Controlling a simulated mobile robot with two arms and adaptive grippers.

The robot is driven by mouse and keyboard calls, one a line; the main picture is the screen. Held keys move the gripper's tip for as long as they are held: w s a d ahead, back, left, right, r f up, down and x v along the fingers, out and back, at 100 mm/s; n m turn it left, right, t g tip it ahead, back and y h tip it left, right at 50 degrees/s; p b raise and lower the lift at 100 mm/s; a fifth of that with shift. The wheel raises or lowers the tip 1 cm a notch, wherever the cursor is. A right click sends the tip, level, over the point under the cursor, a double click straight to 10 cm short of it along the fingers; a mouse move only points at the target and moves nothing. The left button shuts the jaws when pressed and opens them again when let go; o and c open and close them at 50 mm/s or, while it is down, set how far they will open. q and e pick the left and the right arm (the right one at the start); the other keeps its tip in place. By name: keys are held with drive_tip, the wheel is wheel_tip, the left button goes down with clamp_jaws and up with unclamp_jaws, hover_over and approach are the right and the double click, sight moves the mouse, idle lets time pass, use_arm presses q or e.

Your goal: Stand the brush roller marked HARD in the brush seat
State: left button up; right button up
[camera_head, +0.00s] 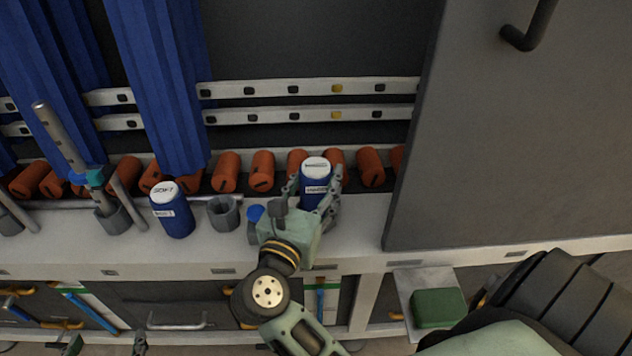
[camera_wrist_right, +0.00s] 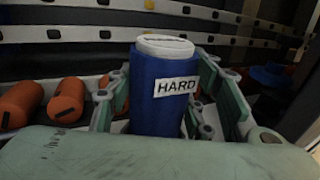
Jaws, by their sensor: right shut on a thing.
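The blue brush roller marked HARD (camera_head: 315,185) is upright with a white top. It also shows in the right wrist view (camera_wrist_right: 160,90), its label facing the camera. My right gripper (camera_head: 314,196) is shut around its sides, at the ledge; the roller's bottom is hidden. A grey open cup (camera_head: 222,213), which looks like the brush seat, stands to the left and appears empty. The blue roller marked SOFT (camera_head: 172,211) stands left of the cup. Two tips at the bottom left edge look like my left gripper (camera_head: 104,344), spread apart and empty.
A small blue-topped part (camera_head: 255,214) sits between the cup and my right gripper. A grey post holder (camera_head: 112,216) with rods stands at left. Orange rollers (camera_head: 226,172) line the back of the ledge (camera_head: 352,237). A dark panel (camera_head: 520,130) bounds the right; blue strips (camera_head: 155,80) hang behind.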

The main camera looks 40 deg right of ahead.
use_arm(q)
drive_tip(key=shift+w+r, duration=0.1)
use_arm(e)
drive_tip(key=shift+f+b, duration=0.3)
use_arm(q)
drive_tip(key=r, duration=0.1)
drive_tip(key=w+r+t, duration=0.1)
drive_tip(key=r, duration=0.1)
drive_tip(key=shift+w+d+t, duration=0.35)
drive_tip(key=shift+d+t, duration=0.05)
idle(0.3)
drive_tip(key=shift+w+d+r, duration=0.1)
drive_tip(key=shift+w+r, duration=0.05)
drive_tip(key=shift+r, duration=0.1)
use_arm(e)
drive_tip(key=shift+f, duration=0.15)
use_arm(q)
drive_tip(key=shift+w+d+r+t+h+b, duration=0.15)
drive_tip(key=shift+r+t+h, duration=0.15)
drive_tip(key=shift+r, duration=0.2)
drive_tip(key=shift+w+d+r+t+h+b, duration=0.1)
drive_tip(key=shift+w+r+t+h+b, duration=0.1)
drive_tip(key=shift+r+t, duration=0.25)
use_arm(e)
drive_tip(key=shift+f, duration=0.2)
use_arm(q)
drive_tip(key=shift+r, duration=0.15)
